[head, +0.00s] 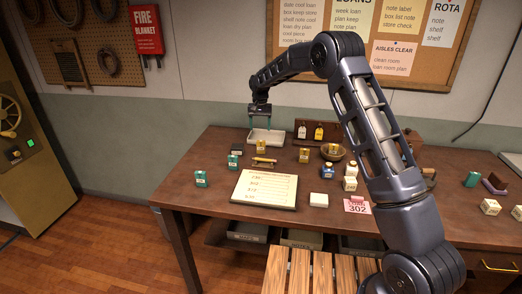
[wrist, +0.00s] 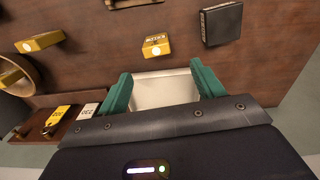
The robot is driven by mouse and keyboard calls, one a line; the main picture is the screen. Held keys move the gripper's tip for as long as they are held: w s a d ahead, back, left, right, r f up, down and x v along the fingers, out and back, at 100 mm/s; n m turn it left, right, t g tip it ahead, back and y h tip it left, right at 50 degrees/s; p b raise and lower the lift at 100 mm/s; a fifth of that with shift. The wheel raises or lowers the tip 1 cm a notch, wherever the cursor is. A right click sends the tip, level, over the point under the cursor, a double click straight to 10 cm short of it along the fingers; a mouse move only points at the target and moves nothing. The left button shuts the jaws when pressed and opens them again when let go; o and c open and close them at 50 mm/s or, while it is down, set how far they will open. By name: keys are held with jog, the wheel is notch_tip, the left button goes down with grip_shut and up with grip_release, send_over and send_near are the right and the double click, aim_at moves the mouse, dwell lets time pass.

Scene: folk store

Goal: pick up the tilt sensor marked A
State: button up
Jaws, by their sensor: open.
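I cannot tell which small part is the tilt sensor marked A, as the labels are too small to read. Several small blocks lie on the brown table, among them a yellow one (head: 262,146) just in front of the white tray, also in the wrist view (wrist: 156,45). Other yellow blocks (head: 304,155) sit to its right, and teal ones (head: 201,178) to the left. My gripper (head: 260,127) is open and empty above the white tray (head: 278,138). In the wrist view the teal fingers (wrist: 163,88) stand apart with the tray (wrist: 165,90) between them.
A black box (head: 236,150) lies left of the yellow block. A bowl (head: 333,151) holds a yellow piece. A wooden rack (head: 310,131) with tags stands at the back. A written board (head: 265,189) lies in front, beside a pink 302 card (head: 357,206).

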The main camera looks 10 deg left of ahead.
aim_at(261, 141)
notch_tip(261, 141, down, 6)
jog(key=shift+r, duration=0.25)
jog(key=shift+s+d+f, duration=0.15)
jog(key=shift+f, duration=1.2)
jog(key=shift+s+d+f, duration=0.1)
jog(key=shift+d+f, duration=0.05)
jog(key=shift+f, duration=1.15)
jog(key=c, duration=1.1)
